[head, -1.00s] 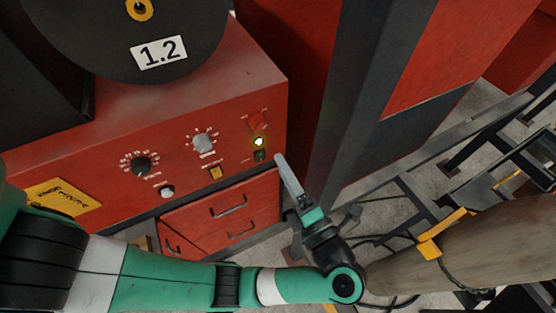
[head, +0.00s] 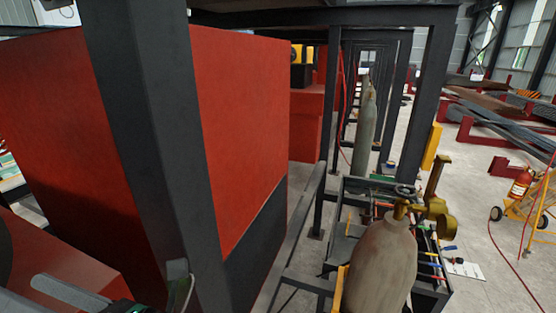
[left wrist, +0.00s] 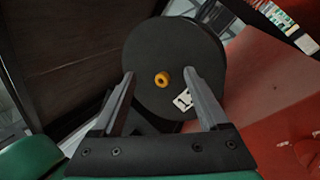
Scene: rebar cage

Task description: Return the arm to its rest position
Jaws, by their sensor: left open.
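My left gripper (head: 107,275) shows only in part at the bottom left of the head view, in front of the red machine. In the left wrist view my left gripper (left wrist: 159,73) has its two grey fingers wide apart, with nothing between them. Beyond the fingers is a black disc (left wrist: 150,50) with a yellow hub (left wrist: 162,79) and a white label (left wrist: 183,100). The fingers overlap the disc in the picture; I see no clear contact. Most of my left arm is hidden in the head view. My right gripper is not in view.
A dark steel post (head: 150,130) stands close in front of a red cabinet (head: 240,120). A gas cylinder (head: 380,265) with a brass valve stands beside a tool cart (head: 432,290). A fire extinguisher (head: 521,183) is far right. Open floor (head: 485,225) lies between.

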